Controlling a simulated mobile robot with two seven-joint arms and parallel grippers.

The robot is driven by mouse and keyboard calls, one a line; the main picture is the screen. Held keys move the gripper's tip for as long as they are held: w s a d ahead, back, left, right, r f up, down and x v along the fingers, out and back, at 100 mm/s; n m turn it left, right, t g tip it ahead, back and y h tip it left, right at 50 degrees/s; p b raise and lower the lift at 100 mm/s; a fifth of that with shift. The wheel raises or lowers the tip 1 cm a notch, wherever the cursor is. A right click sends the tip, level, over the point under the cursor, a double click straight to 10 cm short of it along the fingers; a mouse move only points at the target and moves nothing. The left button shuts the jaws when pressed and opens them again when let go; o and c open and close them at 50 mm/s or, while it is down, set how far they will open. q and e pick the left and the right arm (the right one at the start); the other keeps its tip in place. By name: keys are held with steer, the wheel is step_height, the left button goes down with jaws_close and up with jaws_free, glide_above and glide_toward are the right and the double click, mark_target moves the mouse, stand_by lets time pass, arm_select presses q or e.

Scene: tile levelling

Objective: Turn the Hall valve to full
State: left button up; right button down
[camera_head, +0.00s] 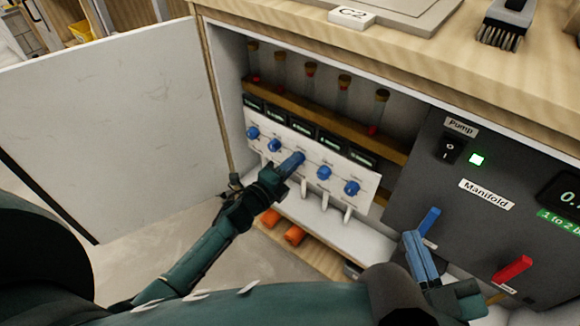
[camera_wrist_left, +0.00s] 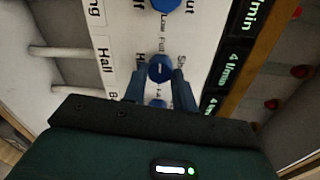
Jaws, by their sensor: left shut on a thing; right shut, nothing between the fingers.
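The Hall valve is a round blue knob (camera_wrist_left: 160,68) on a white panel, beside the label "Hall" (camera_wrist_left: 105,62) in the left wrist view. A small pale mark shows on its face; its exact setting is hard to read. My left gripper (camera_wrist_left: 158,78) has one finger on each side of this knob and is shut on it. In the head view my left gripper (camera_head: 293,163) reaches the middle of the row of blue knobs and largely hides that knob. My right gripper (camera_head: 413,240) is shut and empty, in front of the grey manifold panel.
Other blue knobs (camera_head: 323,172) flank the gripper closely, below small displays (camera_head: 363,159). An open white door (camera_head: 110,125) stands left. The manifold panel (camera_head: 400,195) carries a blue lever (camera_head: 430,220) and a red lever (camera_head: 513,268). Orange items (camera_head: 294,235) lie below.

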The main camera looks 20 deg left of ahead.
steer(key=shift+r, duration=0.3)
arm_select(q)
steer(key=o, duration=1)
steer(key=shift+c, duration=0.2)
arm_select(e)
steer(key=shift+w+f, duration=0.1)
steer(key=shift+f, duration=0.1)
arm_select(q)
steer(key=p+v, duration=0.2)
steer(key=v, duration=1.1)
steer(key=shift+p, duration=0.35)
arm_select(e)
steer(key=shift+w+d+m+g+h, duration=0.15)
steer(key=shift+d+m+g+h, duration=0.45)
steer(key=shift+h, duration=0.2)
arm_select(q)
steer(key=shift+s, duration=0.1)
